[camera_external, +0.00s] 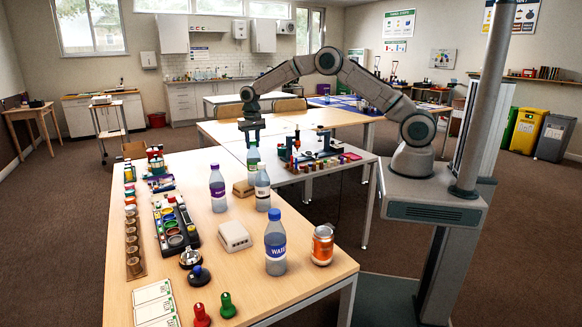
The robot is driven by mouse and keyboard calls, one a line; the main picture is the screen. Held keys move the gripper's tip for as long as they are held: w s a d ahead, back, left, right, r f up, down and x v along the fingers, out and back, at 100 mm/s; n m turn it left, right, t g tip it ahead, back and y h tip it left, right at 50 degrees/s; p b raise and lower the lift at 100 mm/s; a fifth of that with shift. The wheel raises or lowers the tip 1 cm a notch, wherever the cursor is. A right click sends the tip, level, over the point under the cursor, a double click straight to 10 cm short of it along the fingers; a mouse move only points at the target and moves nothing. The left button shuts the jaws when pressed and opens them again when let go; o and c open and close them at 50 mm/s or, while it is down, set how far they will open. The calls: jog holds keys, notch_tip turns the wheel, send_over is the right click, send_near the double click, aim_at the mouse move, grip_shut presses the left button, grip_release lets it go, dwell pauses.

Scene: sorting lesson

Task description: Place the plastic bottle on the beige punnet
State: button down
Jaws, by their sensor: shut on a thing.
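My gripper (252,137) is over the far end of the wooden table, pointing down. It is shut on the top of a clear plastic bottle with a green label (253,161), which looks upright; I cannot tell whether its base touches the table. Other bottles stand upright: a purple-labelled one (217,190), a white-labelled one with a dark cap (262,190) and a blue-capped water bottle (275,243). A tan box-like thing (243,188) lies between the bottles, and a pale beige one (234,236) lies nearer the camera. I cannot tell which is the beige punnet.
An orange can (322,246) stands by the table's right edge. A dark tray of coloured round pots (175,228) and a rack of brown jars (133,245) line the left. A grey table (300,172) with equipment adjoins.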

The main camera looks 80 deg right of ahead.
jog(key=shift+f, duration=0.2)
jog(key=c, duration=1.1)
grip_release()
jog(key=shift+r, duration=0.15)
